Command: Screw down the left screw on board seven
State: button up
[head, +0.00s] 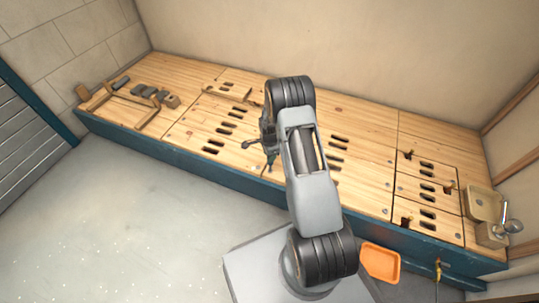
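The long wooden bench top (365,175) is divided into boards with dark slots. I cannot tell which board is number seven, and no numbers are readable. Small round screw heads show on several boards, such as one grey screw head (389,163) right of my arm. My gripper (259,157) is low over the front middle of the bench, at the left of my arm. Its fingers are small and dark, partly hidden by the wrist. I cannot tell whether they are open or hold anything. My arm hides part of the boards behind it.
An orange tray (380,263) is below the bench front, beside my base. Wooden frames and grey blocks (150,92) lie at the left end. The floor (150,220) at left is clear.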

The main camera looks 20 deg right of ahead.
jog(key=m, duration=0.4)
jog(key=shift+n, duration=0.6)
jog(key=shift+r+p, duration=2.65)
jog(key=shift+r, duration=1.35)
